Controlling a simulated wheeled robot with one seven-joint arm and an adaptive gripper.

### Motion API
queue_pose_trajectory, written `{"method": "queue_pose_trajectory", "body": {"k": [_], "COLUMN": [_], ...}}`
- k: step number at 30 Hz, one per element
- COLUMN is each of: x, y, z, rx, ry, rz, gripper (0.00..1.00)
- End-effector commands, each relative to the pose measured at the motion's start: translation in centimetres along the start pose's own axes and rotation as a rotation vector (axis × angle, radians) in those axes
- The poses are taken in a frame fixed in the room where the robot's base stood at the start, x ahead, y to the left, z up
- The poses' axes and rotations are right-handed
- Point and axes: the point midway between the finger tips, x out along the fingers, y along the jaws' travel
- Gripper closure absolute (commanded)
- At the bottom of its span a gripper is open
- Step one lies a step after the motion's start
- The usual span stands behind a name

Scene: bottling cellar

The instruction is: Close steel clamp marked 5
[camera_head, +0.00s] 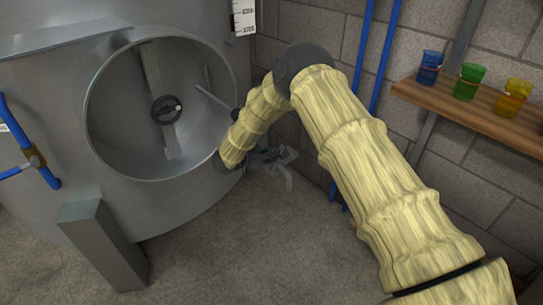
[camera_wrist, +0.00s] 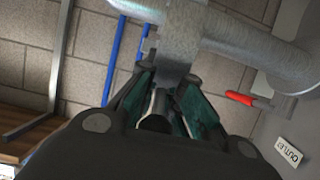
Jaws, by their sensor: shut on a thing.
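In the wrist view my gripper (camera_wrist: 160,82) has its dark, teal-lined fingers closed around a small grey metal part (camera_wrist: 158,103) just below a pipe joint. The part looks like the steel clamp's handle, but most of it is hidden between the fingers and I see no 5 on it. A thick grey steel pipe (camera_wrist: 240,45) runs across just beyond the fingertips.
The large steel tank (camera_head: 40,110) with a round recessed door (camera_head: 130,110) fills the left. A red handle (camera_wrist: 245,99) and an OUTLET label (camera_wrist: 288,152) are right of my fingers. Blue pipes (camera_head: 378,60) run up the wall. A wooden shelf (camera_head: 470,112) holds coloured cups.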

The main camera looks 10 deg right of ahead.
Motion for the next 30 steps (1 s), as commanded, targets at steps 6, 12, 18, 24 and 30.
{"method": "queue_pose_trajectory", "body": {"k": [6,12,18,24,30], "x": [0.2,0.2,0.0,-0.2,-2.1], "y": [-0.3,-0.3,-0.2,-0.1,-0.2], "z": [-1.1,-1.1,-0.6,-0.3,-0.3], "rx": [0.009,0.01,0.005,0.003,0.002], "ry": [0.013,0.013,0.007,0.004,0.003], "rz": [-0.001,-0.001,-0.002,-0.001,-0.003], "gripper": [1.0,0.81,0.72,0.72,0.72]}}
